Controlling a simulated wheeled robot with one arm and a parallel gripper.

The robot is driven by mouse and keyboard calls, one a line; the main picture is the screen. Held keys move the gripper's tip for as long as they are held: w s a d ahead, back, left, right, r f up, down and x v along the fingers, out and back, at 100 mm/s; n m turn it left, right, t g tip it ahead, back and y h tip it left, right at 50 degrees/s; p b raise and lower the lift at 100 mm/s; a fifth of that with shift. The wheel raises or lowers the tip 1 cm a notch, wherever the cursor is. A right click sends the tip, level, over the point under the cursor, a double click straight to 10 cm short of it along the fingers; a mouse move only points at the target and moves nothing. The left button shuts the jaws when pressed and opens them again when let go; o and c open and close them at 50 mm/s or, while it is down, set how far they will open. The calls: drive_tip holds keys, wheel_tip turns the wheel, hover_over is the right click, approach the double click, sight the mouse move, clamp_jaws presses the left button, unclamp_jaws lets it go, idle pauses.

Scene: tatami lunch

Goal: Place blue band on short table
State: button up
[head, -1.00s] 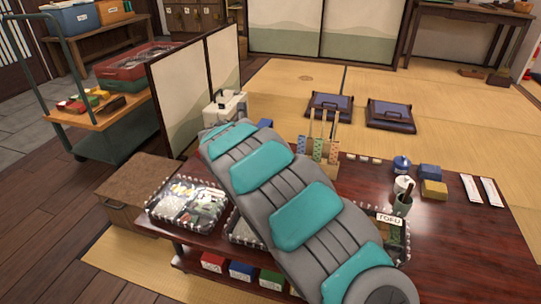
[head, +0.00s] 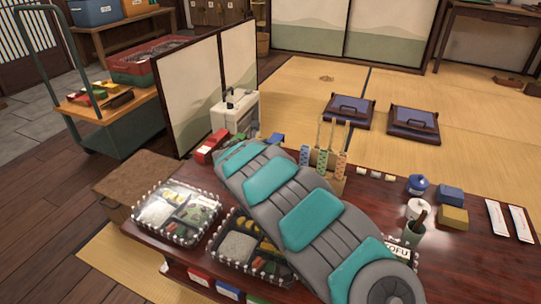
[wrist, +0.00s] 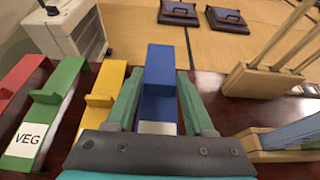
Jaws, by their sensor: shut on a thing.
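My gripper (wrist: 160,104) is shut on the blue band (wrist: 159,80) in the wrist view. The band stands between the two teal fingers, with a pale label at its near end. The frames do not show clearly whether it touches the dark, glossy low table (wrist: 213,84) beneath. To the left are a yellow band (wrist: 105,92), a green band (wrist: 62,88) marked VEG and a partly cut-off red band (wrist: 18,82). In the head view, my arm hides the fingers; a blue piece (head: 277,139) shows just beyond it. The low table (head: 459,263) spreads under my arm.
Clear-lidded bento boxes (head: 172,213) stand at the front left of the low table. A wooden rack (wrist: 262,80) with upright sticks is right of my gripper. A white appliance (head: 235,112) and a folding screen (head: 190,95) stand behind.

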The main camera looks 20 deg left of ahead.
drive_tip(key=shift+f+b, duration=0.35)
drive_tip(key=shift+f, duration=1.55)
drive_tip(key=shift+f, duration=0.2)
drive_tip(key=o, duration=1.3)
drive_tip(key=shift+r, duration=0.15)
drive_tip(key=shift+s+r, duration=0.1)
drive_tip(key=shift+r, duration=0.05)
drive_tip(key=p+v, duration=0.1)
drive_tip(key=v, duration=1)
drive_tip(key=shift+s+a, duration=0.1)
drive_tip(key=shift+s, duration=0.3)
